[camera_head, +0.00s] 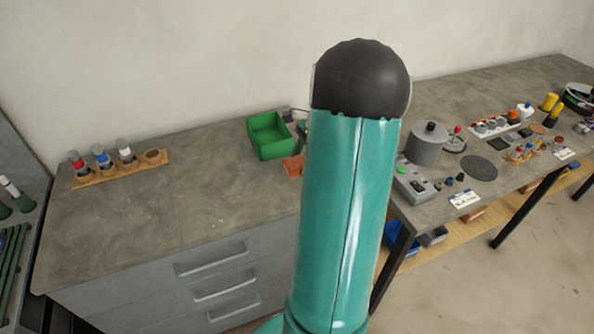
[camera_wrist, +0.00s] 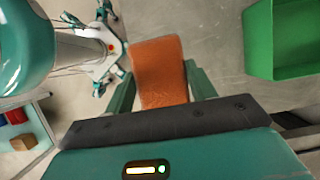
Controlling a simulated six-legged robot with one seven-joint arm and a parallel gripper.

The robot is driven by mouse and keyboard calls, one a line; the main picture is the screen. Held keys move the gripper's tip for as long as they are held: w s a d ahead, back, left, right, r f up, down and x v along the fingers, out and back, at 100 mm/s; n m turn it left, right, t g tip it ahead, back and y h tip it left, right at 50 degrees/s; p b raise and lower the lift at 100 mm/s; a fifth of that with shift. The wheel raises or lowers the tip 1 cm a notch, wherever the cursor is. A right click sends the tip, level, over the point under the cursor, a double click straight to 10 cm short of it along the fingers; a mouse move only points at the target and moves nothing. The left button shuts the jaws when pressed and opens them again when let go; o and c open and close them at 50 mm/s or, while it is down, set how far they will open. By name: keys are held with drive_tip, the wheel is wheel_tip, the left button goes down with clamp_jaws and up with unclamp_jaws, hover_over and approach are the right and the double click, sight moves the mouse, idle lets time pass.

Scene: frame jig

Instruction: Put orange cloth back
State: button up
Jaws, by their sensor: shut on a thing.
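The orange cloth (camera_wrist: 158,70) lies between the two green fingers of my gripper (camera_wrist: 159,82) in the wrist view, and the gripper is shut on it. The cloth extends past the fingertips as a flat strip. In the head view a small part of the orange cloth (camera_head: 293,165) shows left of my arm, just in front of the green bin (camera_head: 262,150). My arm hides the gripper and the rest of the cloth there. The green bin (camera_wrist: 283,72) is at the upper right of the wrist view, apart from the cloth.
A wooden rack (camera_head: 120,170) with several capped tubes stands on the left of the grey worktop (camera_head: 150,220). The worktop between rack and bin is clear. To the right, a bench holds a grey cylinder (camera_head: 427,145), a control box (camera_head: 414,184) and several small parts.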

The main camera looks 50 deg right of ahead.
sight(298, 163)
drive_tip(key=w+f, duration=0.1)
drive_tip(key=w+d+f, duration=0.1)
drive_tip(key=f, duration=0.1)
drive_tip(key=w+d+f, duration=0.1)
drive_tip(key=f, duration=0.1)
drive_tip(key=shift+d, duration=0.25)
drive_tip(key=shift+f, duration=1.5)
drive_tip(key=shift+w, duration=0.1)
drive_tip(key=shift+f, duration=0.2)
drive_tip(key=o, duration=1)
drive_tip(key=shift+c, duration=0.2)
